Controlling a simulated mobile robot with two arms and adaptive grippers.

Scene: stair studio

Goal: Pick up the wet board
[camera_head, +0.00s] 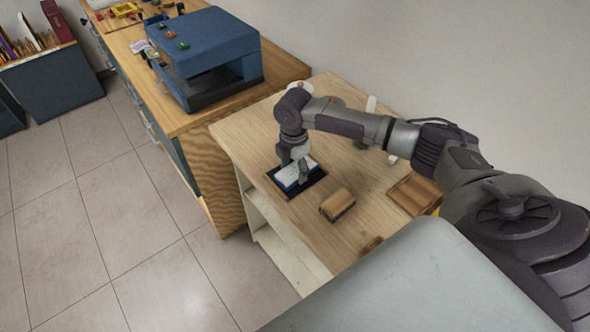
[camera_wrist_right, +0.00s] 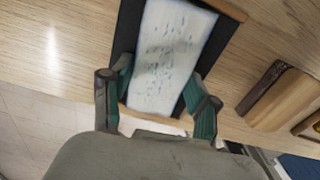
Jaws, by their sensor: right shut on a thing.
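The wet board (camera_head: 286,178) is a pale blue-white slab on a dark tray (camera_head: 317,181) on the light wooden table. In the right wrist view the board (camera_wrist_right: 168,62) shows droplets and dark specks on its face, with the dark tray (camera_wrist_right: 127,35) beneath it. My right gripper (camera_head: 300,170) reaches down over the board from the right. In the wrist view its green-padded fingers (camera_wrist_right: 158,103) stand on either side of the board's near part, shut on it. The board appears to be at the tray; I cannot tell whether it is lifted. My left gripper is out of view.
A brown block (camera_head: 337,205) lies close to the tray, and a wooden tray (camera_head: 408,196) sits farther right under my arm. A blue machine (camera_head: 210,45) stands on the neighbouring bench. Bare wood (camera_head: 250,130) lies left of the board.

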